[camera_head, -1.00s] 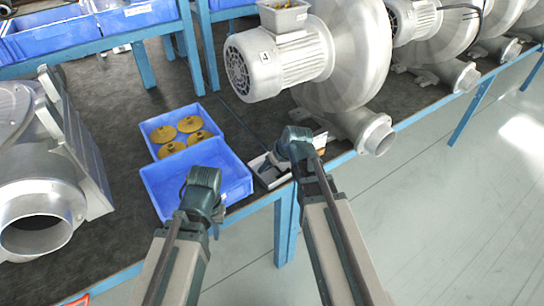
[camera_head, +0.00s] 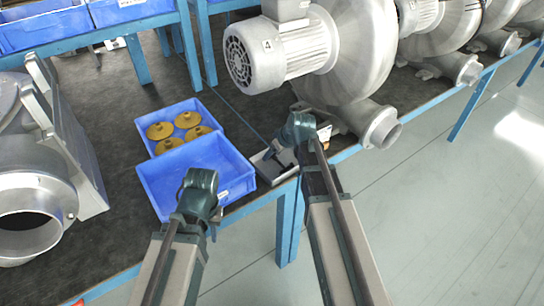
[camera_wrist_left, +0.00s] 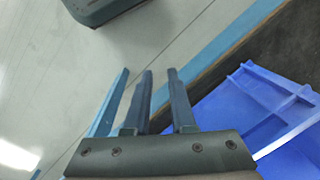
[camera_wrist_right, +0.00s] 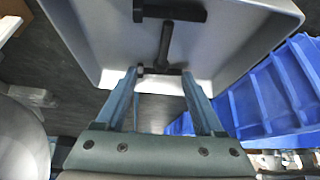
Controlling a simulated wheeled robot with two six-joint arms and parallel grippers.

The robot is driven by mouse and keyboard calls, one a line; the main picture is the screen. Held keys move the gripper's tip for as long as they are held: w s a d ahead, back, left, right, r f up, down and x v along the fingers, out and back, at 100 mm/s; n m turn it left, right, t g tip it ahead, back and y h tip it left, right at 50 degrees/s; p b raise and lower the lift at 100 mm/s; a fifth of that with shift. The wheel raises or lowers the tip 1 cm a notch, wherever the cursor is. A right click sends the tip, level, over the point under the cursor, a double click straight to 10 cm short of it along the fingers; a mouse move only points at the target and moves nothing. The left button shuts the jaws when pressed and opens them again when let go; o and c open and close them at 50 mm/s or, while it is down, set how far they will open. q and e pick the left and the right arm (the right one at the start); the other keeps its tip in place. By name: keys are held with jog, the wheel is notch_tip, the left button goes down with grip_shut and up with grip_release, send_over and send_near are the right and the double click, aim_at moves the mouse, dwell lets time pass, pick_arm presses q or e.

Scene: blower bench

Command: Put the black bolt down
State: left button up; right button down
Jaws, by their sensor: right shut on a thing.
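The black bolt (camera_wrist_right: 154,72) shows in the right wrist view as a dark piece spanning the fingertips. My right gripper (camera_wrist_right: 162,76) is shut on it, low over a small grey open tray (camera_wrist_right: 237,50). I cannot tell whether the bolt touches the tray. In the head view the same tray (camera_head: 283,172) lies at the bench's front edge, partly hidden by my right arm. My left gripper (camera_wrist_left: 160,85) is open and empty, with its fingers apart; in the head view its wrist stands in front of the blue bin.
An empty blue bin (camera_head: 238,189) and a blue bin with several yellow discs (camera_head: 187,119) stand left of the tray. A large blower (camera_head: 350,50) stands behind it to the right. Another dark shaft and a black bar (camera_wrist_right: 170,12) show in the tray. Floor is clear in front.

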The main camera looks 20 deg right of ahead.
jog(key=shift+r, duration=0.1)
jog(key=shift+f, duration=0.2)
grip_release()
jog(key=shift+r, duration=0.1)
